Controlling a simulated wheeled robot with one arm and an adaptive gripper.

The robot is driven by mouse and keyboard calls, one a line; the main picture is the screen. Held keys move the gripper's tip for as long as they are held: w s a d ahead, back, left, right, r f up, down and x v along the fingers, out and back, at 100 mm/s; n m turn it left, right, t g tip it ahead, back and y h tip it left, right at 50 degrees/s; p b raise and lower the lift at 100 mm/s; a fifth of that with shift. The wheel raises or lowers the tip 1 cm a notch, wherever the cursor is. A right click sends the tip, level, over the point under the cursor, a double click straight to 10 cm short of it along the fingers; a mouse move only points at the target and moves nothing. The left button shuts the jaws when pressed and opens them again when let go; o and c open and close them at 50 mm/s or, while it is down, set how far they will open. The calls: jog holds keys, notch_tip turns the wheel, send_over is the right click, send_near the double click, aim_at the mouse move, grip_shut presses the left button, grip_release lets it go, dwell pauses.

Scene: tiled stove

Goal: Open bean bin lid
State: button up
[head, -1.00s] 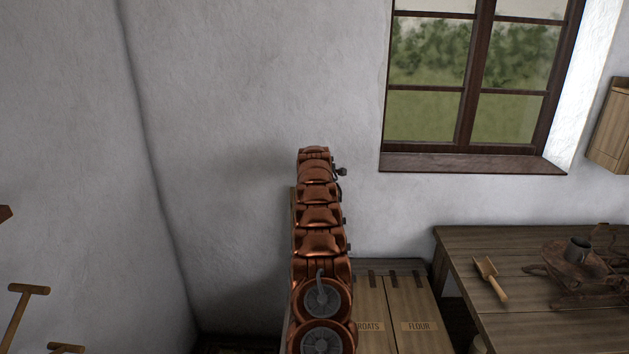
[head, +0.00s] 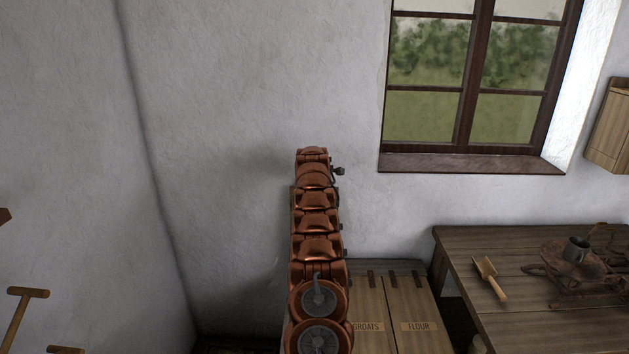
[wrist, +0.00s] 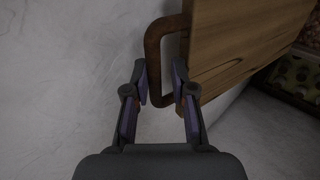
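A wooden lid panel (wrist: 240,40) with a brown loop handle (wrist: 153,55) fills the upper right of the wrist view. It appears to stand steeply raised. My gripper (wrist: 160,85) has its two fingers on either side of the handle's bar. The bar lies close to the left finger, with a gap to the right finger, so the gripper looks open around it. In the head view my arm hides the gripper and most of the bin on the left. No bean label is visible.
The groats lid (head: 369,310) and flour lid (head: 413,310) are closed beside my arm. A white wall stands behind and to the left.

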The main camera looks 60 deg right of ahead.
jog(key=shift+o, duration=0.8)
jog(key=shift+s+d, duration=0.1)
jog(key=shift+s, duration=0.15)
jog(key=shift+f, duration=0.1)
jog(key=shift+s+a+r, duration=0.1)
jog(key=shift+a+r, duration=0.15)
jog(key=shift+r, duration=0.2)
jog(key=shift+s+a, duration=0.1)
jog(key=shift+a, duration=0.05)
jog(key=v, duration=1)
jog(key=shift+a+r, duration=0.25)
